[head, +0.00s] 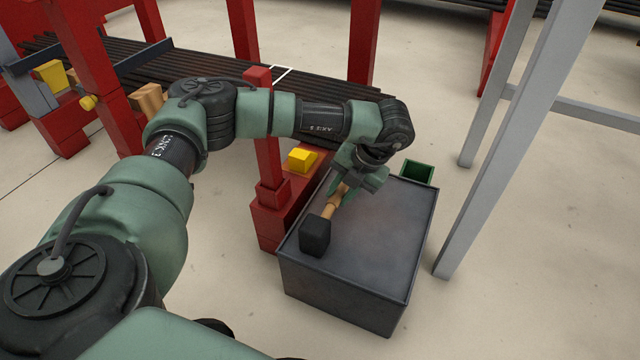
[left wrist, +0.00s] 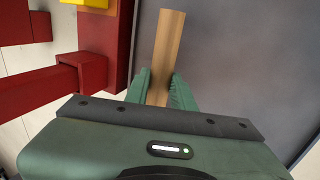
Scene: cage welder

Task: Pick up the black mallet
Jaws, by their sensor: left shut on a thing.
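The black mallet (head: 315,235) has a dark block head and a light wooden handle. In the head view it is over the front left part of the dark grey box-shaped table (head: 385,235). I cannot tell whether the head touches the top. My left gripper (head: 340,195) is shut on the wooden handle. The left wrist view shows the handle (left wrist: 168,50) running up from between the green fingers (left wrist: 158,88); the black head is out of that view. My right gripper is not in view.
A red frame post (head: 268,150) with a yellow block (head: 301,160) stands left of the table. A green open bin (head: 417,172) is at its far right corner. A grey upright post (head: 500,150) stands to the right. Long dark bars (head: 200,75) lie behind.

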